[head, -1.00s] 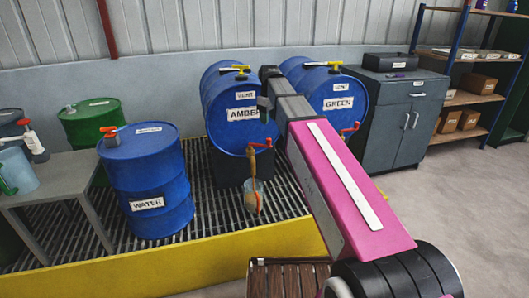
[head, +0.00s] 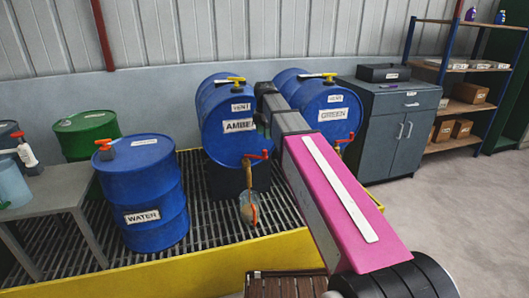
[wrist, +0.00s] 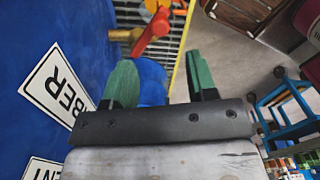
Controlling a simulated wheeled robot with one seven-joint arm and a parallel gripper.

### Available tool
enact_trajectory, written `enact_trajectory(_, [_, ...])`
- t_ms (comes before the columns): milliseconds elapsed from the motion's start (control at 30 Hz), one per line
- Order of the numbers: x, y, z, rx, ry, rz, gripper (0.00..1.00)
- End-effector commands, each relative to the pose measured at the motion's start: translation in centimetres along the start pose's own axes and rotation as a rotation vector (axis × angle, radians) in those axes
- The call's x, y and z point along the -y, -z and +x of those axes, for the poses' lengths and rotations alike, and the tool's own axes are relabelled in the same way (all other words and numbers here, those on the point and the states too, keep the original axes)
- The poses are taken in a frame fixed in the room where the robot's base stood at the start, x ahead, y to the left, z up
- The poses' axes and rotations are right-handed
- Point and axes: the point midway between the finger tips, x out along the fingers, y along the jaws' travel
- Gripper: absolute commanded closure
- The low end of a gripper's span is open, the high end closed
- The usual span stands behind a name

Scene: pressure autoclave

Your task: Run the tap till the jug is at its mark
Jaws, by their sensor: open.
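The blue AMBER drum (head: 217,150) lies on its side on a dark stand, with a red-handled tap (head: 257,156) low on its front. A tan strip, possibly a stream, shows below the tap down to a small clear jug (head: 248,213) with an orange part. The jug's level and mark are too small to read. My gripper (head: 263,120) is beside the drum's front, above the tap. In the wrist view its green fingers (wrist: 160,78) are apart and empty. The red tap handle (wrist: 152,35) and brass spout (wrist: 125,34) lie beyond them, not between them.
The GREEN drum (head: 345,115) lies to the right, partly behind my arm. The WATER drum (head: 160,190) stands upright at left on the yellow-edged grating. A grey table (head: 50,186), grey cabinet (head: 385,145) and shelves (head: 465,105) flank it. The floor at right is clear.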

Motion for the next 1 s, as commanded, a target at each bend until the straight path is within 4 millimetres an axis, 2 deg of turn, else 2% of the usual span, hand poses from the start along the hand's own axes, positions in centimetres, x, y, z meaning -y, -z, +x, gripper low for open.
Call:
enact_trajectory(300, [0.1, 0.0, 5.2, -0.001, 0.002, 0.002, 0.48])
enact_trajectory(500, [0.1, 0.0, 7.8, -0.001, 0.002, 0.003, 0.48])
enact_trajectory(700, [0.0, 0.0, 9.1, 0.0, 0.0, 0.003, 0.48])
enact_trajectory(1000, [0.0, 0.0, 9.3, 0.0, 0.0, 0.003, 0.48])
